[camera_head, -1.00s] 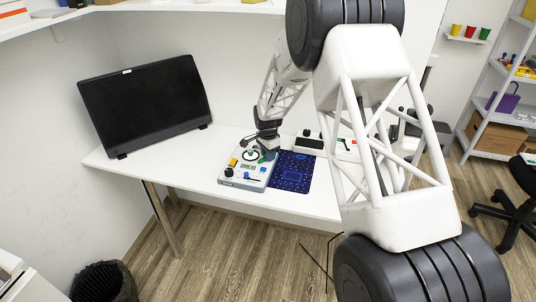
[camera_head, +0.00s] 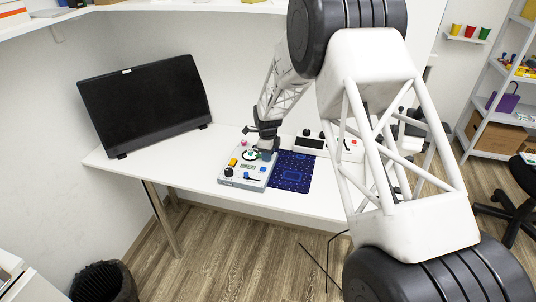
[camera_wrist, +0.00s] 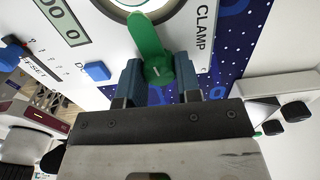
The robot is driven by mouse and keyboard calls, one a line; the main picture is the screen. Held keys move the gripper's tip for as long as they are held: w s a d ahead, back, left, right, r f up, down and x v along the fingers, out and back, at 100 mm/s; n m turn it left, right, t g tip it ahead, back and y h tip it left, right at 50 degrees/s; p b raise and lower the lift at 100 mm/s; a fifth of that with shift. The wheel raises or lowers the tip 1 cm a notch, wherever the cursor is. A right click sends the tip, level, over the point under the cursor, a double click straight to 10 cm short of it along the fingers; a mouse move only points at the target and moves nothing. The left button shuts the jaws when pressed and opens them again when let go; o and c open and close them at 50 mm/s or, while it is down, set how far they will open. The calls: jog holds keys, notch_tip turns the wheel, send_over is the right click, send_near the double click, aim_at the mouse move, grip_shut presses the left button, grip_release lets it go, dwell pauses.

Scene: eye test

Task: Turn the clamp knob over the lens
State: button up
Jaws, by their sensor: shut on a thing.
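The green clamp knob (camera_wrist: 150,42) is a long green lever in the wrist view, beside the printed word CLAMP. Its rounded near end lies between the two blue-grey fingers of my gripper (camera_wrist: 158,82), which is shut on it. Its far end reaches up over the edge of the round lens (camera_wrist: 152,4), mostly cut off by the picture's top. In the head view my gripper (camera_head: 267,151) is at the back right of the grey-white device (camera_head: 236,182), and the knob is largely hidden there.
A blue button (camera_wrist: 97,71) and a numeric display (camera_wrist: 62,18) are left of the knob. A dark blue patterned mat (camera_head: 293,172) lies right of the device. A control box (camera_head: 310,144) stands behind it. A black monitor (camera_head: 147,105) stands left; the table between is clear.

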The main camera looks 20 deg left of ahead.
jog(key=shift+r+m, duration=0.1)
jog(key=shift+m, duration=0.5)
jog(key=o, duration=0.6)
jog(key=shift+r, duration=3.85)
jog(key=shift+a, duration=0.1)
jog(key=shift+r, duration=0.1)
